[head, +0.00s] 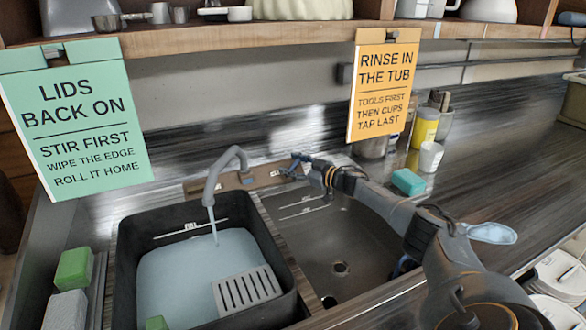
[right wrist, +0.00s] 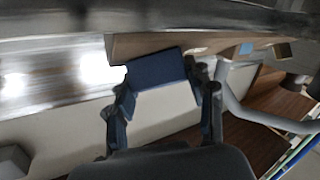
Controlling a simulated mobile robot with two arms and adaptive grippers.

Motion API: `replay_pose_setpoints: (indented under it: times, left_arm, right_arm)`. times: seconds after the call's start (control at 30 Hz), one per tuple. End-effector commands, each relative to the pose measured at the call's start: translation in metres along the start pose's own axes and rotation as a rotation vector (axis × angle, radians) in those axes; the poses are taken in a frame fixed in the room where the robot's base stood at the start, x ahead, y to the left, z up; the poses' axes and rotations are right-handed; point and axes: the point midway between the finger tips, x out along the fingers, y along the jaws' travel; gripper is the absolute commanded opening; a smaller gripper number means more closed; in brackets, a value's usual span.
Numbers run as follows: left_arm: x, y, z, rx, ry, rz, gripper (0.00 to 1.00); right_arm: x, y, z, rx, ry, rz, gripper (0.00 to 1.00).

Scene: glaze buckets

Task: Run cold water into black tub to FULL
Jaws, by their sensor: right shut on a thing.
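The black tub (head: 128,262) stands in the left sink basin, with pale blue water (head: 185,268) inside. A thin stream runs into it from the grey tap (head: 212,180), which also shows in the right wrist view (right wrist: 240,108). A white mark (head: 190,229) is on the tub's inner back wall, above the water surface; its lettering is too small to read. My right gripper (head: 298,165) is behind the basins, right of the spout, shut on a blue tap handle (right wrist: 155,68). The handle is mostly hidden in the head view. My left gripper is out of view.
A grey slotted piece (head: 246,290) and a green block (head: 157,323) are at the tub's front. The right basin (head: 335,235) is empty. A teal sponge (head: 408,182), white cup (head: 431,156) and yellow container (head: 425,128) stand right. Green and white blocks (head: 73,270) sit left.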

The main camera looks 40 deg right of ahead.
Motion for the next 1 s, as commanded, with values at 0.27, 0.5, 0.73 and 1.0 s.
replay_pose_setpoints:
  times: [0.27, 0.5, 0.73, 1.0]
  left_arm:
    - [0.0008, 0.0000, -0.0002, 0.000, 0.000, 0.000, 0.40]
    - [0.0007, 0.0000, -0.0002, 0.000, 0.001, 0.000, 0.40]
    - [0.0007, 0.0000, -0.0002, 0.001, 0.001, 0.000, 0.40]
    - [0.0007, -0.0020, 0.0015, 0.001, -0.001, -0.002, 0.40]
  right_arm:
    - [-0.0002, -0.0002, 0.0009, -0.007, -0.003, -0.007, 0.22]
    - [-0.0001, -0.0003, 0.0008, -0.006, -0.002, -0.006, 0.74]
    - [0.0001, -0.0003, 0.0002, -0.005, -0.001, -0.006, 0.77]
    - [-0.0083, -0.0003, 0.0019, -0.005, -0.002, -0.006, 0.77]
